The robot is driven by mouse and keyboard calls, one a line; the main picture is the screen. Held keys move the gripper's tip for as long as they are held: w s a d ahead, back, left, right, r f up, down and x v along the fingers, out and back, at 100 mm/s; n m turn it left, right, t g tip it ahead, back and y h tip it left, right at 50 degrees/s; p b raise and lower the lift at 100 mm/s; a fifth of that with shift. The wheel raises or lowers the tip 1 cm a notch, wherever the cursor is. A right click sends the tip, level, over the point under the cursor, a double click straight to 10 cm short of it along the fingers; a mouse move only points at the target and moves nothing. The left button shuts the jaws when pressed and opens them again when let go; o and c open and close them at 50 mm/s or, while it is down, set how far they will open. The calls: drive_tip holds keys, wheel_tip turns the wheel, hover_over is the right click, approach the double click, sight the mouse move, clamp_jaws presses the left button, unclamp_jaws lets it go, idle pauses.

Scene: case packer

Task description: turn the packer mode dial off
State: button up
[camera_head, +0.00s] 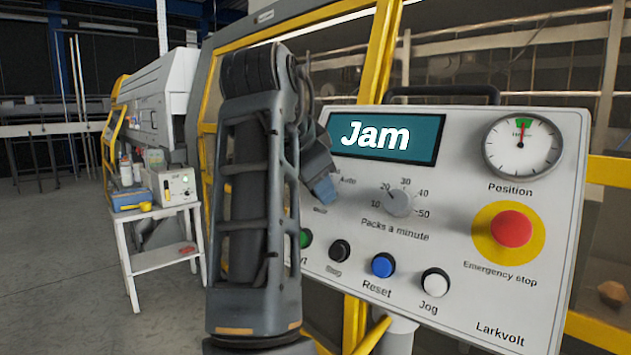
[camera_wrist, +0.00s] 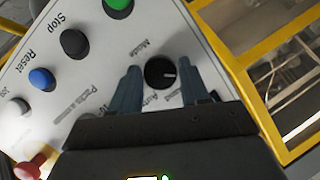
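The mode dial (camera_wrist: 160,72) is a round black knob with a white pointer mark, on the white control panel (camera_head: 460,130). In the wrist view its mark points right; "Mode" and "Auto" lettering shows beside it. My gripper (camera_wrist: 162,66) is open, its two blue-grey fingers on either side of the dial with gaps between. I cannot tell how far the fingertips are from the panel. In the head view my gripper (camera_head: 322,190) is at the panel's left edge and hides the dial. The panel's screen (camera_head: 387,139) reads "Jam".
Right of the mode dial is the grey packs-a-minute dial (camera_head: 399,203). Below are green (camera_head: 305,238), black (camera_head: 339,251), blue (camera_head: 383,265) and white (camera_head: 435,282) buttons. A red emergency stop (camera_head: 511,229) is at right. Yellow framing (camera_head: 384,45) stands behind the panel.

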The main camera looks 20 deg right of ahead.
drive_tip(key=o, duration=0.3)
drive_tip(key=shift+o, duration=0.2)
drive_tip(key=b+v, duration=0.1)
drive_tip(key=v, duration=0.6)
drive_tip(key=shift+s+a+r+b, duration=0.2)
drive_tip(key=shift+s+r+b, duration=0.05)
drive_tip(key=shift+b, duration=0.05)
drive_tip(key=shift+s, duration=0.1)
